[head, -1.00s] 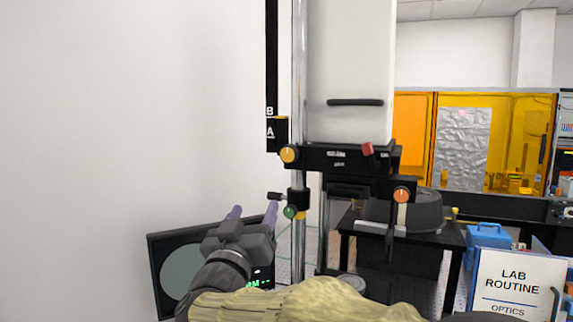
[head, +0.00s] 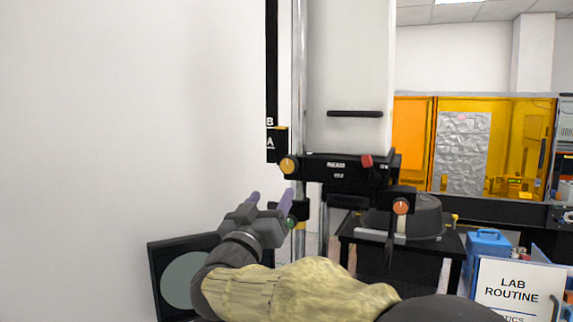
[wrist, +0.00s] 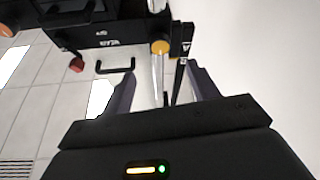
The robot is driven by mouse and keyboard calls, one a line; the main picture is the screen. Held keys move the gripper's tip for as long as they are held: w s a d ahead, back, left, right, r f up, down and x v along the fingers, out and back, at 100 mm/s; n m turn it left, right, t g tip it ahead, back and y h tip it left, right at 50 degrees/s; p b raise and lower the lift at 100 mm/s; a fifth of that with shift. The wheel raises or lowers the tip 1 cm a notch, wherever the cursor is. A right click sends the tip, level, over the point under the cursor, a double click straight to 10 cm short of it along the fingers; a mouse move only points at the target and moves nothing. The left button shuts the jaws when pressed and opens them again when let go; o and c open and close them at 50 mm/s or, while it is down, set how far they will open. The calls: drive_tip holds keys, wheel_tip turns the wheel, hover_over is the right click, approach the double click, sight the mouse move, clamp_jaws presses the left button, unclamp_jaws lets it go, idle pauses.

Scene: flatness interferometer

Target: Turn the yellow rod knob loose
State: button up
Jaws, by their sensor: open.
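The yellow rod knob (head: 288,166) is on the left end of the black carriage, beside the vertical metal rod, in the head view. It also shows in the wrist view (wrist: 160,47), beyond the fingertips and near the middle of the gap between them. My gripper (head: 270,197) is open and empty, below and slightly left of the knob in the head view, apart from it. Its two purple-grey fingers show in the wrist view (wrist: 160,80). A green knob (head: 291,223) sits lower on the rod, partly hidden behind my gripper.
The black carriage (head: 335,169) also bears a red knob (head: 366,161); an orange knob (head: 401,207) sits below it. The vertical metal rod (head: 299,80) stands close by. A monitor (head: 165,290) is at lower left. The wall side at left is clear.

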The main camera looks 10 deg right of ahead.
sight(288, 168)
drive_tip(key=p+x, duration=0.4)
drive_tip(key=x, duration=0.7)
drive_tip(key=shift+w+d+r, duration=0.1)
drive_tip(key=shift+w, duration=0.05)
drive_tip(key=c, duration=1)
